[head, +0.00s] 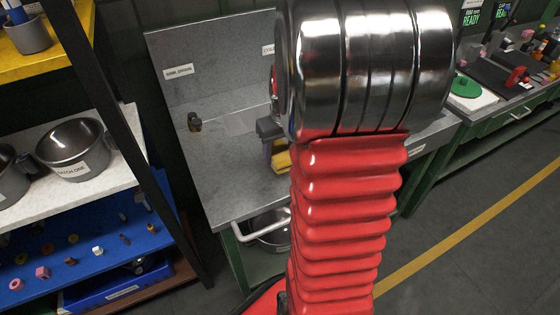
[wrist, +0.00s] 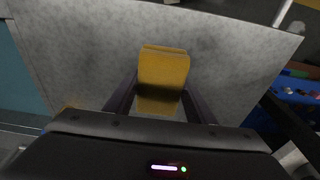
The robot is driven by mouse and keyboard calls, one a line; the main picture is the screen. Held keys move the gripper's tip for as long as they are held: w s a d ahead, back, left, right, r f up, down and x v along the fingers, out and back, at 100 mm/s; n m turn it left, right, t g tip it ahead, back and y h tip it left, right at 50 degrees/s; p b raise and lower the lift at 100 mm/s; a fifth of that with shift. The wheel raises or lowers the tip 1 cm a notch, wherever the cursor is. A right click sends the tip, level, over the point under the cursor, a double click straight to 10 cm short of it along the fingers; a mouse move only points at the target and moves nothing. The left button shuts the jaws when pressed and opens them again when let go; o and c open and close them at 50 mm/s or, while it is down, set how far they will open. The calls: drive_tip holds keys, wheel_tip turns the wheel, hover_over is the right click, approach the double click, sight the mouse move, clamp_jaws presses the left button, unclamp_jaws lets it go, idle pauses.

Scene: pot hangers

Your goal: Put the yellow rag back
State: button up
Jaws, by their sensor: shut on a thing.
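The yellow rag (wrist: 163,68) is a folded, block-like piece in the middle of the wrist view. My gripper (wrist: 160,88) is shut on it, with one dark finger on each side. The rag is over a grey worktop; I cannot tell whether it touches the surface. In the head view the yellow rag (head: 282,160) shows only in part beside my gripper (head: 268,140). My red and chrome arm hides much of both.
Shelves with pots (head: 72,140) stand left. A cluttered green bench (head: 510,108) stands right.

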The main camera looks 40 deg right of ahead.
drive_tip(key=shift+f, duration=1.85)
drive_tip(key=shift+f, duration=0.1)
drive_tip(key=o, duration=1.1)
drive_tip(key=r, duration=0.4)
drive_tip(key=s+r, duration=0.1)
drive_tip(key=r, duration=0.7)
drive_tip(key=shift+s+a, duration=0.25)
drive_tip(key=shift+s, duration=0.15)
drive_tip(key=shift+a+r, duration=0.1)
